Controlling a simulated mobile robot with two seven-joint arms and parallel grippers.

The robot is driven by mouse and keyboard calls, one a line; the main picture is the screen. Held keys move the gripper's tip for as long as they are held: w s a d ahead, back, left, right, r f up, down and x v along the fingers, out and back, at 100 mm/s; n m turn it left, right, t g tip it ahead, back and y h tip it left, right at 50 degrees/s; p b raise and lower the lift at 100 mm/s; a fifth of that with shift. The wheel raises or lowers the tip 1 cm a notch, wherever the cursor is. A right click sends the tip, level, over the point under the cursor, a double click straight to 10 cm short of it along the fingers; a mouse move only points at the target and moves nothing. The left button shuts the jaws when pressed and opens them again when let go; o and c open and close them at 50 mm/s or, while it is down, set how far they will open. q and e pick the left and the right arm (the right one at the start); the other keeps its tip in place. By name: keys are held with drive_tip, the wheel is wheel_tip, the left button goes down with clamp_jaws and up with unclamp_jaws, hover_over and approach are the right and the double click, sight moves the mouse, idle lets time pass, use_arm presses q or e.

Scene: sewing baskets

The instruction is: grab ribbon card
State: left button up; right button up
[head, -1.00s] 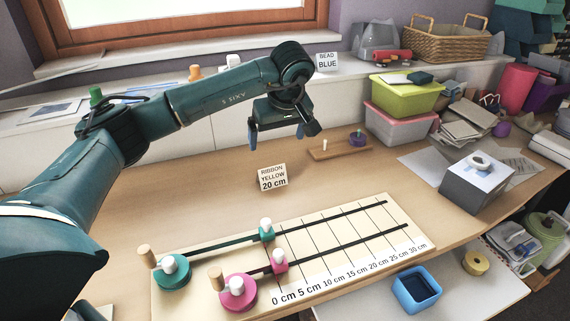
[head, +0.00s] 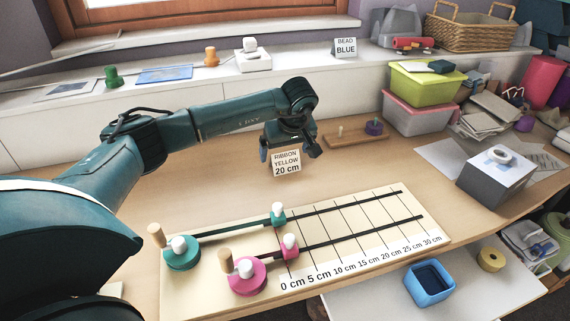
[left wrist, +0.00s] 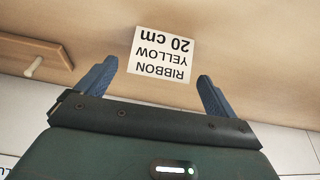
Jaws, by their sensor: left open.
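The ribbon card (head: 286,163) is a small cream card reading "RIBBON YELLOW 20 cm", standing upright on the wooden table. My left gripper (head: 289,155) is right at the card in the head view, behind or above it. In the left wrist view the card (left wrist: 161,53) appears upside down, just beyond and between the two blue fingertips (left wrist: 157,75) of my left gripper. The fingers are apart and the card is not clamped. My right gripper is not in view.
A measuring board (head: 350,262) with teal and pink sliders lies in front of the card. A wooden peg tray (head: 345,140) is behind right. A bead card (head: 345,47) stands on the ledge. A grey box (head: 492,185) and blue bin (head: 430,283) are at right.

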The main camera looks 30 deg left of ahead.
use_arm(q)
drive_tip(key=shift+w+a+f, duration=0.2)
drive_tip(key=shift+f, duration=0.45)
drive_tip(key=c, duration=1)
